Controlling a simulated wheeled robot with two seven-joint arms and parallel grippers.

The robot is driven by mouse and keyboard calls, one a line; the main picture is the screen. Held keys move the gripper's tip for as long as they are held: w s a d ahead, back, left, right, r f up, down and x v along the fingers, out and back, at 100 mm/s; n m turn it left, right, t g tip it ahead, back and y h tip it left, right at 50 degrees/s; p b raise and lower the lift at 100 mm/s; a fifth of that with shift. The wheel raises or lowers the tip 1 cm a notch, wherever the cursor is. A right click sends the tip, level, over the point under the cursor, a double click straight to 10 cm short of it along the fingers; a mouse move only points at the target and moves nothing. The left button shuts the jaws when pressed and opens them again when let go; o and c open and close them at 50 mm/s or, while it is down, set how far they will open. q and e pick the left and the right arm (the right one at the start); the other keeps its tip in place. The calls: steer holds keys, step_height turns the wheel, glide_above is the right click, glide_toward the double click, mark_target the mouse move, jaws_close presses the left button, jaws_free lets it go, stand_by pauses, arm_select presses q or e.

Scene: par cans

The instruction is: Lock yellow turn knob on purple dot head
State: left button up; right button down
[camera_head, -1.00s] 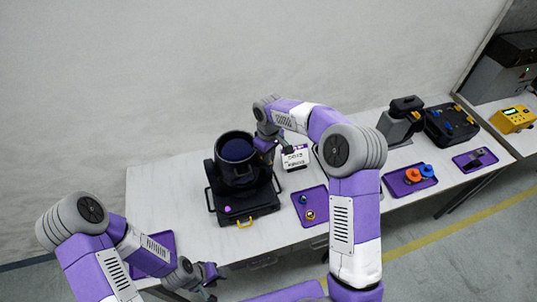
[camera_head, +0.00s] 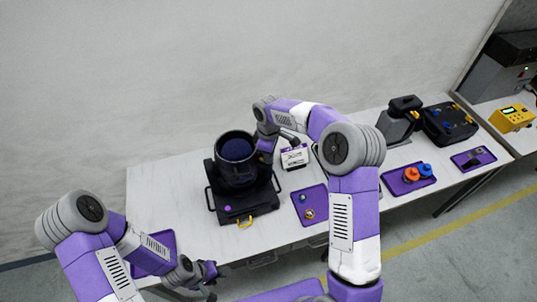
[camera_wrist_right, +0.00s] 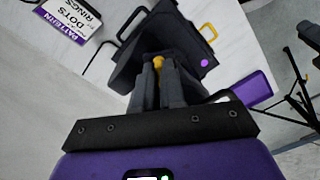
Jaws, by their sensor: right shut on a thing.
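The black lamp head (camera_head: 220,168) stands on the table with its round lens facing up. A purple dot (camera_head: 228,209) marks its base, and the dot also shows in the right wrist view (camera_wrist_right: 204,62). The yellow turn knob (camera_wrist_right: 158,62) is between my right fingertips at the side of the head. My right gripper (camera_head: 266,148) is shut on it; in the right wrist view the fingers (camera_wrist_right: 158,74) cover part of the knob. The head view does not show the knob. My left gripper (camera_head: 211,273) is low at the table's front edge, away from the head; its jaw opening is unclear.
A white sign (camera_head: 294,157) stands close behind my right gripper. A purple tray (camera_head: 300,214) with small parts lies right of the head, and another tray (camera_head: 164,241) lies at front left. A tray with orange and blue pieces (camera_head: 398,187) is further right. Table left of the head is clear.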

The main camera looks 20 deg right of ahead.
steer(key=c, duration=1.2)
jaws_free()
steer(key=shift+r, duration=0.1)
step_height(320, 180, up, 8)
steer(key=shift+f+b, duration=0.25)
steer(key=shift+b, duration=0.05)
